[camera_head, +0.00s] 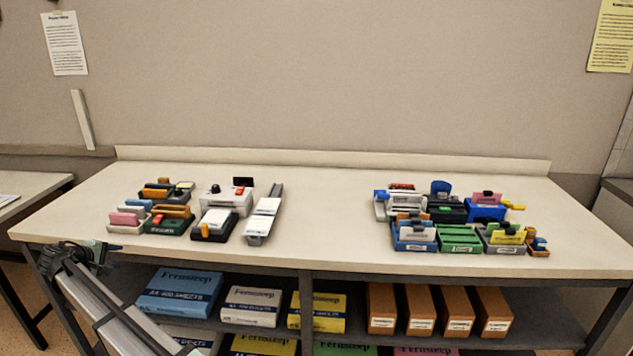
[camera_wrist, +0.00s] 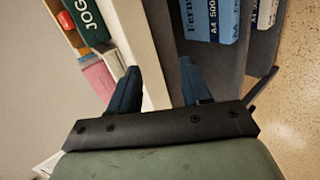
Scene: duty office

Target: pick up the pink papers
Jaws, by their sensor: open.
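The pink papers (camera_head: 127,218) stand in a small pale tray (camera_head: 124,229) at the front left corner of the left group on the table. They also show in the wrist view (camera_wrist: 101,82), left of my fingers. My gripper (camera_head: 100,252) is at the table's front left edge, a little below and in front of the papers. In the wrist view my gripper (camera_wrist: 159,75) is open, with its two dark blue fingers apart and nothing between them. A second pink piece (camera_head: 486,198) sits on a blue holder in the right group.
A dark green box (camera_head: 170,224) stands just right of the papers. White devices (camera_head: 263,221) lie further right. The table's middle (camera_head: 330,215) is clear. Paper packs (camera_head: 180,292) and brown boxes (camera_head: 420,308) fill the shelf below.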

